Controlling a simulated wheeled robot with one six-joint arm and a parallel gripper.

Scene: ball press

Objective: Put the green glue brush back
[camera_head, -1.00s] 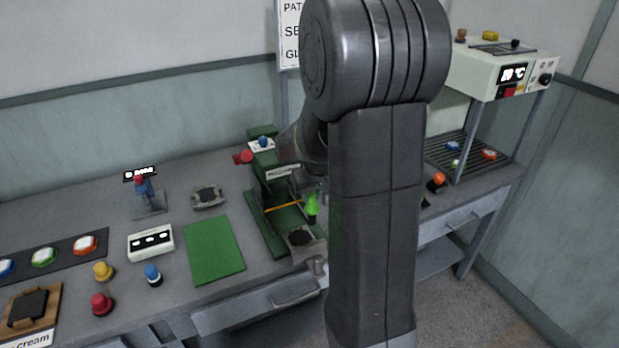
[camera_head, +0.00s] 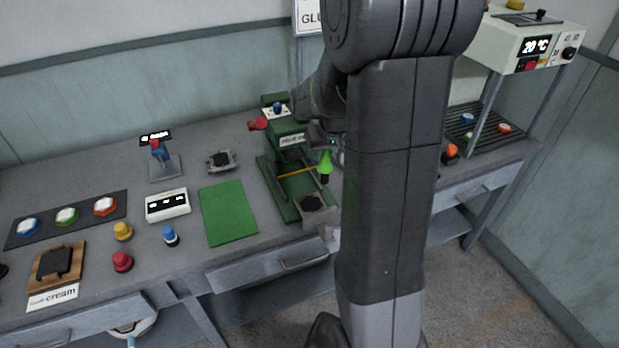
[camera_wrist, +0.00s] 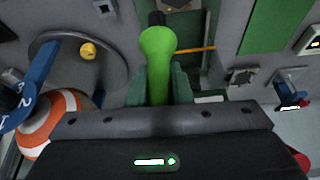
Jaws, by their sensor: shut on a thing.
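The green glue brush (camera_head: 325,164) hangs tip-down beside the front of the green press (camera_head: 292,190), apart from the table as far as I can tell. It also shows in the wrist view (camera_wrist: 158,62), with its dark tip pointing away from my gripper. My gripper (camera_wrist: 158,90) is shut on the brush's green handle. In the head view my arm hides most of the gripper and the area behind and right of it. No holder for the brush can be made out.
A red knob (camera_head: 258,124) sticks out left of the press. A green mat (camera_head: 228,212) lies left of it, with a white box (camera_head: 167,205) and several coloured knobs further left. A heater with a display (camera_head: 530,45) stands at the right. An orange-and-white striped object (camera_wrist: 62,112) is near my gripper.

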